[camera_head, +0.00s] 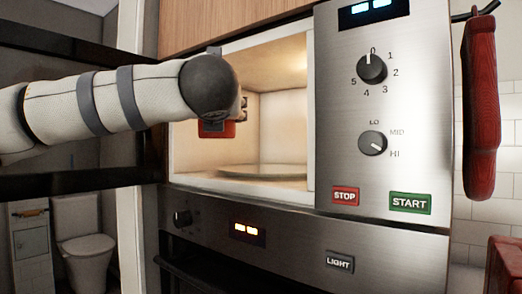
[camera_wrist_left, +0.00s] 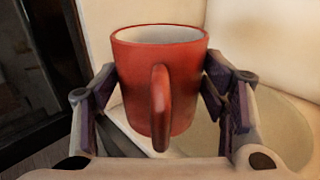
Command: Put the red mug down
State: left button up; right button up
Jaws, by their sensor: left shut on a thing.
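The red mug (camera_wrist_left: 158,85) has a white inside and a handle that faces the wrist camera. It is upright between the fingers of my left gripper (camera_wrist_left: 160,105), which is shut on its sides. In the head view, a red piece of the mug (camera_head: 217,130) shows below my dark wrist, at the opening of the microwave (camera_head: 335,180); the wrist hides the rest. The round turntable plate (camera_head: 262,171) lies on the cavity floor, lower and right of the mug. In the left wrist view, the plate (camera_wrist_left: 290,125) is behind and right of the mug. My right gripper is not in view.
The microwave's control panel, with dials and STOP and START buttons, borders the opening on the right. A dark oven panel (camera_head: 290,245) is below. A red hanging object (camera_head: 481,105) is at the far right. The cavity's right side looks clear.

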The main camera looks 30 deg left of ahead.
pick_arm(q)
jog(key=w+d, duration=0.1)
jog(key=w, duration=1.3)
notch_tip(320, 180, down, 6)
jog(key=shift+s+f, duration=0.15)
jog(key=shift+f, duration=0.3)
jog(key=shift+f, duration=0.1)
jog(key=o, duration=1.9)
jog(key=shift+f, duration=0.15)
jog(key=shift+c, duration=0.2)
